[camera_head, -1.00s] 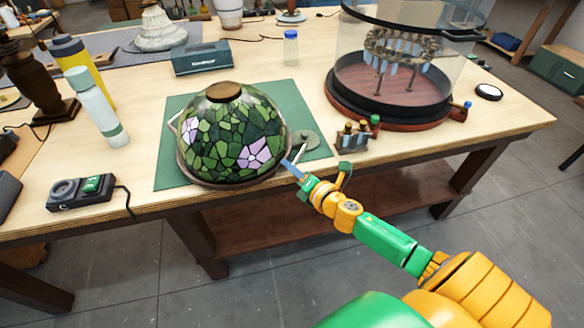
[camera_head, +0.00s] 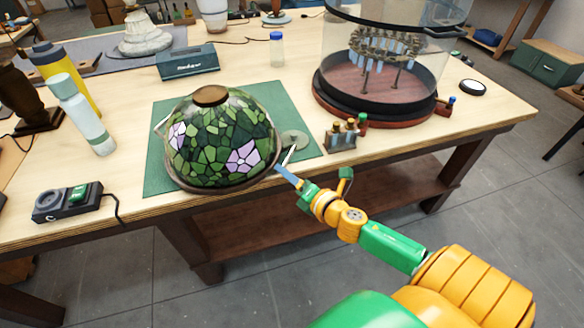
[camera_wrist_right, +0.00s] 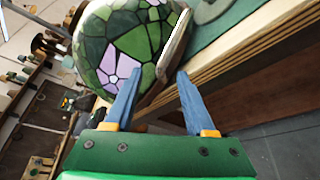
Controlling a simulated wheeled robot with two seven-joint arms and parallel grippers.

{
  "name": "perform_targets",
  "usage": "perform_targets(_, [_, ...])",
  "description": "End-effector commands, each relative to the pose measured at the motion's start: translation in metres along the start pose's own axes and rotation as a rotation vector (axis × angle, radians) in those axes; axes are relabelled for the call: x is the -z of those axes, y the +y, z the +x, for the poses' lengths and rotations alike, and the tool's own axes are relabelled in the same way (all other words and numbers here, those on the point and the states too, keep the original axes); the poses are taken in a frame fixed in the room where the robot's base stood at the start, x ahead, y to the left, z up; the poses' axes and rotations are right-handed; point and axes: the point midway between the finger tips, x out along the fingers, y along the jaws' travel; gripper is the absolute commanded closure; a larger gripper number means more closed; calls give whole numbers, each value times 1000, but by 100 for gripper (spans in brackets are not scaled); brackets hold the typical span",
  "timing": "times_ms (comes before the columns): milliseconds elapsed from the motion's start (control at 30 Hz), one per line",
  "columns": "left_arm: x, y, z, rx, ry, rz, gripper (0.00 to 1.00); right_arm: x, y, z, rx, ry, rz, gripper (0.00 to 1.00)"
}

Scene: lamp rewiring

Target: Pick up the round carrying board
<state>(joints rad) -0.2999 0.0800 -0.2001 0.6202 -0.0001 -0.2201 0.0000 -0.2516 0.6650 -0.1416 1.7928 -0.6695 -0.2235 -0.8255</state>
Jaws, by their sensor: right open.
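The round carrying board (camera_head: 222,190) shows as a thin brown rim under the green stained-glass lampshade (camera_head: 222,138), which covers most of it. It lies on a green mat near the table's front edge. A pale handle sticks up at the board's right side and also shows in the right wrist view (camera_wrist_right: 174,45). My right gripper (camera_head: 284,171) is open at the board's right edge, close to that handle. In the right wrist view its two blue fingers (camera_wrist_right: 155,86) are apart, with the handle ahead between them. I cannot tell whether they touch it. My left gripper is not in view.
The green mat (camera_head: 160,182) has bare room around the shade. A small rack of bottles (camera_head: 341,136) stands right of the gripper, with a glass-walled round case (camera_head: 378,100) behind. A switch box (camera_head: 67,202) and a white bottle (camera_head: 84,115) are on the left.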

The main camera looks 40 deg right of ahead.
Motion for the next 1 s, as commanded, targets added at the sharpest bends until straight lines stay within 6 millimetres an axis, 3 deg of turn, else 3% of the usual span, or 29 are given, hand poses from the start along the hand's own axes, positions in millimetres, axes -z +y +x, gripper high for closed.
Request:
perform_targets(100, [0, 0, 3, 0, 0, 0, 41, 2, -1, -20, 1, 3, 1, 45])
perform_targets(233, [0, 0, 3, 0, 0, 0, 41, 1, 0, -33, -1, 1, 0, 45])
perform_targets(567, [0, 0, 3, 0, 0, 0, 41, 0, 1, -36, -1, 0, 0, 47])
perform_targets(667, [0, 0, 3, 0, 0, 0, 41, 2, -12, -35, 30, -1, 39, 47])
perform_targets(767, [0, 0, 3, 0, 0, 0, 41, 12, -52, -36, 133, -8, 180, 47])
perform_targets(867, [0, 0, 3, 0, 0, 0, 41, 35, -114, -44, 295, -31, 407, 47])
perform_targets(1000, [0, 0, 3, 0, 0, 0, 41, 83, -193, -73, 528, -90, 740, 47])
